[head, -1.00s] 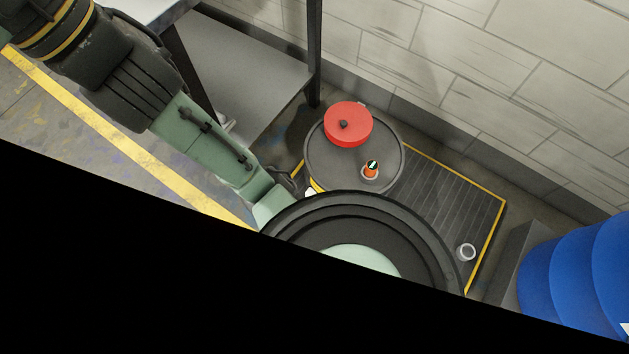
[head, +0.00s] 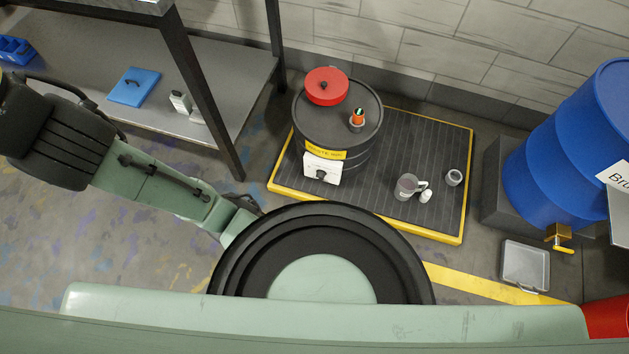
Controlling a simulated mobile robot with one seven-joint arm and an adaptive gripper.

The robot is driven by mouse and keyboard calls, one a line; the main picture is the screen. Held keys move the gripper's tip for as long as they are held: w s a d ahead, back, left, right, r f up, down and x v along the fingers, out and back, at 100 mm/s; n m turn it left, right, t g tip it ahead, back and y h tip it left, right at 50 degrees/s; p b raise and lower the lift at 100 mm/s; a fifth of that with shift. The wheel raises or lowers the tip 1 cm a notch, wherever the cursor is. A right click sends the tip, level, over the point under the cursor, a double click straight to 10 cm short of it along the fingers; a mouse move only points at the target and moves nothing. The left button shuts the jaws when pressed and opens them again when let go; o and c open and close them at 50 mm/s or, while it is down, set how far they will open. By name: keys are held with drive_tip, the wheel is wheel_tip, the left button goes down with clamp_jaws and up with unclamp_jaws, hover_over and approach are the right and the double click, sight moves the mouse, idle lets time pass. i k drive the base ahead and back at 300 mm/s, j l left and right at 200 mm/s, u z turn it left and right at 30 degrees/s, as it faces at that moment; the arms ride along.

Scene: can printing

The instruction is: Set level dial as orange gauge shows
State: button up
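The orange gauge (head: 357,119) stands upright on top of a dark drum (head: 367,96), right of the red cap. Its small dark and green face is too small to read. A white panel (head: 316,162) is on the drum's front, below a yellow label (head: 326,149). A dark dial (head: 321,173) sits on the panel; its setting is too small to read. My arm reaches out to the left, apart from the drum, and my gripper is not in view.
A red cap (head: 326,86) is on the drum. The drum stands on a yellow-edged grated platform (head: 433,125), with a grey mug (head: 407,186) and small cups at right. A metal shelf (head: 215,65) stands left. A blue barrel (head: 565,140) and grey tray (head: 525,265) are right.

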sight(320, 174)
drive_tip(key=i+l, duration=0.15)
drive_tip(key=l, duration=0.15)
drive_tip(key=i+l, duration=0.15)
drive_tip(key=l, duration=0.15)
drive_tip(key=k+j, duration=0.25)
drive_tip(key=j, duration=0.15)
drive_tip(key=k+j, duration=0.25)
drive_tip(key=j, duration=0.15)
drive_tip(key=k+j, duration=0.2)
drive_tip(key=j, duration=0.2)
drive_tip(key=k+j, duration=0.25)
drive_tip(key=j, duration=0.15)
drive_tip(key=k+j, duration=0.25)
drive_tip(key=j, duration=0.15)
